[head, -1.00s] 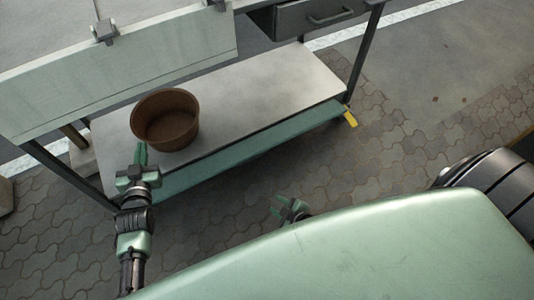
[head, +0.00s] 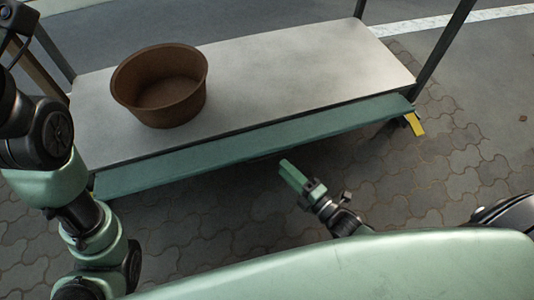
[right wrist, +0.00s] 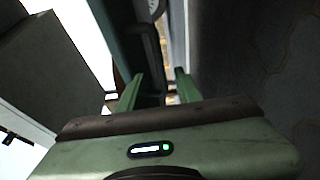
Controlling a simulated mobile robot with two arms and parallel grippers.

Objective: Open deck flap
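A long green panel (head: 255,145), which looks like the deck flap, runs along the front edge of the pale lower deck (head: 290,70). It lies below the deck's surface. My right gripper (head: 287,171) is in front of and below the panel's middle, with its green fingers pointing up and left towards it. In the right wrist view the fingers (right wrist: 158,75) are apart. A dark bar (right wrist: 152,50) shows beyond and between them; I cannot tell whether they touch it. My left arm fills the left edge of the head view, and its gripper is not visible.
A brown clay bowl (head: 160,85) stands on the left of the deck. A yellow piece (head: 414,124) sits at the deck's right end. The paved floor (head: 430,185) in front is clear.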

